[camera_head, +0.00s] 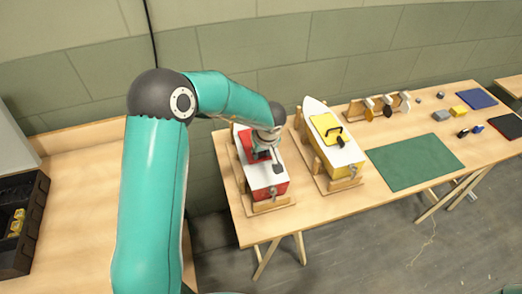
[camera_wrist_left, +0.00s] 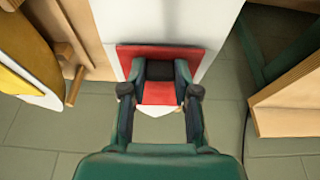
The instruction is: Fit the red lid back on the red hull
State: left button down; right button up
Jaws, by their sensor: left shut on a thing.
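The red hull (camera_head: 270,188) has a white deck and rests in a wooden cradle at the left end of the table. The red lid (camera_head: 245,142) is over its deck, partly hidden by my left gripper (camera_head: 261,153). In the left wrist view, my left gripper (camera_wrist_left: 160,76) is shut on the red lid (camera_wrist_left: 160,97) at its dark handle, between the fingers. The white deck (camera_wrist_left: 220,20) shows around the lid. I cannot tell whether the lid touches the deck or is seated in the opening. My right gripper is not in view.
A yellow hull (camera_head: 350,157) with a yellow lid (camera_head: 325,127) stands in a cradle close to the right. Further right are a green mat (camera_head: 415,161), a wooden rack (camera_head: 355,110) and small blocks. A dark tray (camera_head: 18,240) is at far left.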

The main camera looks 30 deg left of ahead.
pick_arm(q)
jog(key=shift+f, duration=0.3)
dwell(0.6)
jog(key=c, duration=0.8)
grip_release()
jog(key=shift+r, duration=0.1)
jog(key=shift+r, duration=3.95)
